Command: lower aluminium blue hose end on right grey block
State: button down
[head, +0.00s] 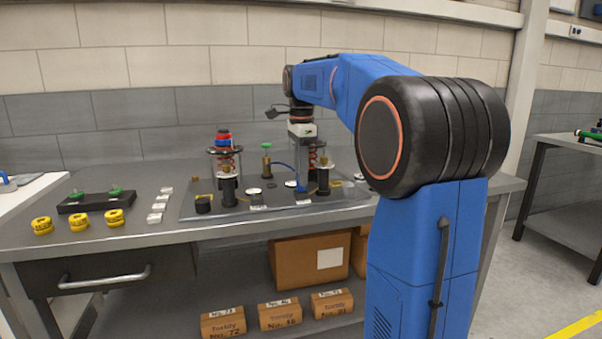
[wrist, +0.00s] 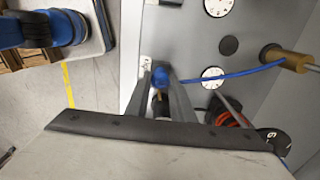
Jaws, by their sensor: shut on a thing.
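My gripper (head: 302,182) points down over the right part of the grey fixture plate (head: 275,208). In the wrist view its two fingers close on the blue hose end (wrist: 160,76). The blue hose (wrist: 225,75) runs right from there to a brass fitting (wrist: 288,60). That brass fitting also stands upright with a green top in the head view (head: 266,165). In the head view the held end is low, close above the plate; contact cannot be told. The right grey block cannot be made out clearly; the fingers and nearby parts cover that spot.
A black post with a brass top (head: 323,180) stands just right of my gripper, with a red spring (wrist: 228,112) close by. White dials (wrist: 212,77) lie on the plate. A similar post (head: 228,188) and yellow rings (head: 79,222) are farther left.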

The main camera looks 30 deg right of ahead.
jog(key=shift+f, duration=0.15)
dwell(0.8)
jog(key=c, duration=1.5)
grip_release()
jog(key=shift+o, duration=0.2)
jog(key=shift+r, duration=3.5)
